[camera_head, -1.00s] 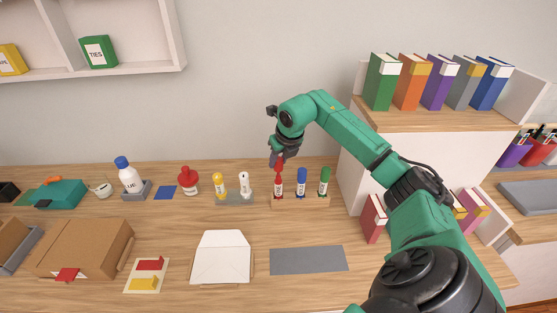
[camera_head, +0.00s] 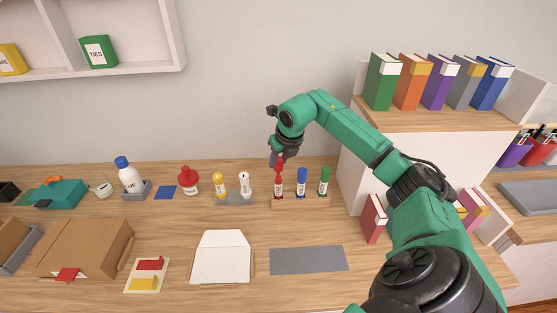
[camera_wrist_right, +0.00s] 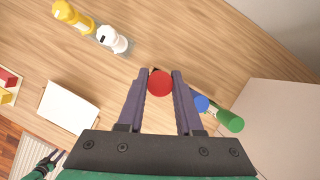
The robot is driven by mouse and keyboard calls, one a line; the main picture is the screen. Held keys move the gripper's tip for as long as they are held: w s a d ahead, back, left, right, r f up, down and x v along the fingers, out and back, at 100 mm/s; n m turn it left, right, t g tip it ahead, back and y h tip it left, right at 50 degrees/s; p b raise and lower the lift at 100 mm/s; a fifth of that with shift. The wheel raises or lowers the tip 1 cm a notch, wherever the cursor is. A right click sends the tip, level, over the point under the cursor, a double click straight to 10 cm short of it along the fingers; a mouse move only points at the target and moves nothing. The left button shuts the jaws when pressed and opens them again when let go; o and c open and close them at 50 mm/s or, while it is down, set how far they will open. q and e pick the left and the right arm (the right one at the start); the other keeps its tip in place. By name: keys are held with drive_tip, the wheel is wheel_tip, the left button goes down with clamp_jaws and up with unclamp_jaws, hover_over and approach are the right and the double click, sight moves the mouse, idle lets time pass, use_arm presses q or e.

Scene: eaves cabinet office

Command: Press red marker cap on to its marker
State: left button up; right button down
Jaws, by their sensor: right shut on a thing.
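The red marker (camera_head: 279,188) stands upright at the left of a wooden holder (camera_head: 300,204), with a blue marker (camera_head: 302,182) and a green marker (camera_head: 324,181) to its right. My right gripper (camera_head: 280,160) is above the red marker and shut on its red cap. In the right wrist view the round top of the red cap (camera_wrist_right: 160,83) sits between the two fingers. The cap is in line with the marker; whether it is fully seated is too small to tell. A small dark and teal shape at the lower left there looks like my left gripper (camera_wrist_right: 46,163).
Yellow and white glue bottles (camera_head: 218,184) stand left of the holder. A white shelf unit (camera_head: 352,165) rises close to its right. A grey mat (camera_head: 308,260) and a white envelope (camera_head: 221,262) lie in front. The wood between is clear.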

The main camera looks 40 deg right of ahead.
sight(280, 169)
drive_tip(key=shift+f, duration=0.1)
drive_tip(key=shift+f+b, duration=0.35)
drive_tip(key=shift+f+b, duration=1.55)
drive_tip(key=shift+f, duration=0.45)
drive_tip(key=c, duration=0.9)
unclamp_jaws()
drive_tip(key=shift+s, duration=0.1)
drive_tip(key=o, duration=0.4)
